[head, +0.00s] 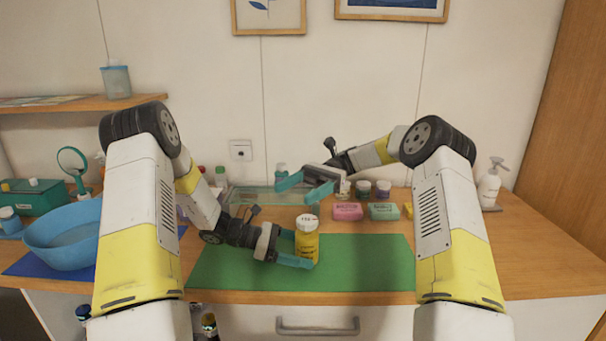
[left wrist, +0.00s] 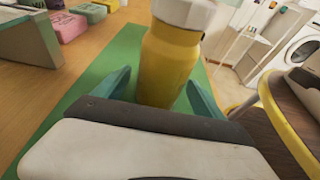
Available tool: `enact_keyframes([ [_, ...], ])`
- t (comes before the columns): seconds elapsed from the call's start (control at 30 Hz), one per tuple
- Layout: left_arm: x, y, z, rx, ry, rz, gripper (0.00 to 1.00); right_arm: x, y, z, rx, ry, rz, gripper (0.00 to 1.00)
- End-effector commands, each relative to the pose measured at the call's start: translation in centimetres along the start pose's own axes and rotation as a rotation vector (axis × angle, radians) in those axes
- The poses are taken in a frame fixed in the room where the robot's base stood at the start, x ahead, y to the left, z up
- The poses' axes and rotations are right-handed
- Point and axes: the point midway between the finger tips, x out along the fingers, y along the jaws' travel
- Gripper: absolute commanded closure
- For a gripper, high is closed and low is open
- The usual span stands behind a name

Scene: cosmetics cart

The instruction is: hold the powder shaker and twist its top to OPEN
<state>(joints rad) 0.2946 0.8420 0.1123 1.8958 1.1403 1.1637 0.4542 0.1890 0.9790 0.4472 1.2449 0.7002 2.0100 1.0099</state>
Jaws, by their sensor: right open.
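The powder shaker (head: 306,247) has a yellow body and a white top (head: 307,223). It stands upright on the green mat (head: 365,262). In the left wrist view the shaker (left wrist: 168,62) is between the teal fingers, its top cut off by the frame edge. My left gripper (head: 291,249) is low, with its fingers on either side of the body. In the left wrist view green shows between the left finger and the body, so the left gripper (left wrist: 160,88) looks open around it. My right gripper (head: 305,186) is open and empty, above and behind the shaker's top.
Pink (head: 348,211) and green (head: 383,212) soap boxes sit behind the mat, with small jars further back. A blue basin (head: 68,240) stands at left and a white pump bottle (head: 490,188) at right. The mat's right half is clear.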

Motion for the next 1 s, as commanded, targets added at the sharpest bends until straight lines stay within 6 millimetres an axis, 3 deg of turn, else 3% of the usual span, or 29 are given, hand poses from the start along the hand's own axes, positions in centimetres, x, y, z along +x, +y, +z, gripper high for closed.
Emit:
enact_keyframes([
  [0.37,-0.5,0.0,0.0,0.001,0.0,0.001,0.17,0.0,0.0,0.0,0.0,0.0,0.0,0.28],
  [0.47,-1.7,0.1,0.0,0.001,0.001,0.004,0.17,0.0,0.0,0.0,0.0,0.0,0.0,0.28],
  [0.8,-8.7,0.1,0.0,0.001,0.001,0.003,0.17,0.0,0.0,0.0,0.0,0.0,0.0,0.28],
  [1.0,-11.4,0.1,0.0,0.001,0.001,0.001,0.17,0.0,0.0,0.0,0.0,0.0,0.0,0.28],
])
